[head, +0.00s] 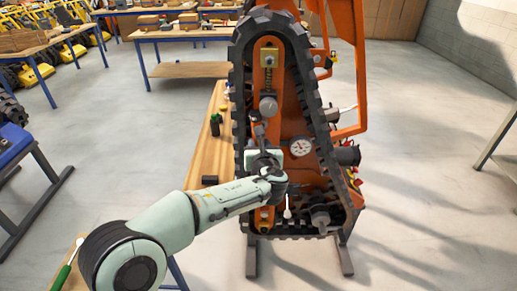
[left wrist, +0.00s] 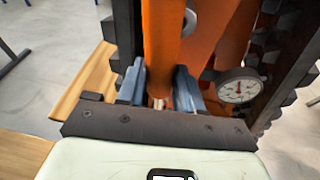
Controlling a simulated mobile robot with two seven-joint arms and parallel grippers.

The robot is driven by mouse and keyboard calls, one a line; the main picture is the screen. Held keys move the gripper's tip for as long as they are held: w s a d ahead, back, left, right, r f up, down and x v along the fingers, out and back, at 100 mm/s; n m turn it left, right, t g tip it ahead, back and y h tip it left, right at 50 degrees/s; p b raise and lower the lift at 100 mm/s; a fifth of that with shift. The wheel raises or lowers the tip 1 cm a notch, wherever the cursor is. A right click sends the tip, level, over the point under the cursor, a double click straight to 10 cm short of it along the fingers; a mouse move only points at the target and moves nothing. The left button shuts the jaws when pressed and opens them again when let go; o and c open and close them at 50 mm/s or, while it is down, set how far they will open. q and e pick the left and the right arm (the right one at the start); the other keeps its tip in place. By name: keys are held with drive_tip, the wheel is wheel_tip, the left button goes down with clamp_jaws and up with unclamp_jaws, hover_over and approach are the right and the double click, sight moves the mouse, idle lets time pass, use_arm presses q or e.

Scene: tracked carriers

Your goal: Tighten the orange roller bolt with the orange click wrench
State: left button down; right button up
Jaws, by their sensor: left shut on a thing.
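My left gripper (head: 259,133) reaches in front of the upright orange track frame (head: 266,80) of the tracked carrier. In the left wrist view its two blue-grey fingers (left wrist: 159,98) are closed about a narrow, pale brownish piece (left wrist: 158,103). I cannot tell whether that piece is part of the orange click wrench. An orange bar (left wrist: 165,40) rises just beyond the fingers; whether it is wrench or frame is unclear. I cannot clearly pick out the orange roller bolt. My right gripper is not in view.
A black track (head: 243,90) surrounds the frame. A round dial gauge (head: 300,147) sits right of the gripper. A white-handled part (head: 288,206) hangs below the wrist. A wooden bench (head: 207,150) with small items stands behind left. Floor to the right is clear.

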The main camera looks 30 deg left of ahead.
use_arm(q)
drive_tip(key=shift+s+a+f+n+t+h+b, duration=0.25)
drive_tip(key=shift+s+a+n+h+b, duration=0.5)
drive_tip(key=shift+b, duration=0.9)
drive_tip(key=shift+s+a+f+n+t+h+b, duration=0.15)
drive_tip(key=shift+s+a+n+t+h+b, duration=0.3)
drive_tip(key=shift+a+n+b, duration=0.85)
drive_tip(key=shift+s+a+f+n+b, duration=0.6)
drive_tip(key=shift+s+n+b, duration=0.1)
drive_tip(key=shift+b, duration=1.25)
drive_tip(key=b, duration=0.1)
drive_tip(key=s+a+f+n+b, duration=0.1)
drive_tip(key=b, duration=0.1)
drive_tip(key=shift+a+f+n+t+h, duration=0.25)
drive_tip(key=shift+a+t+h, duration=0.05)
drive_tip(key=shift+h, duration=0.1)
drive_tip(key=shift+r, duration=0.1)
drive_tip(key=shift+w+d+r+m+p, duration=0.25)
drive_tip(key=shift+d+r+m+p, duration=0.15)
drive_tip(key=shift+p, duration=0.3)
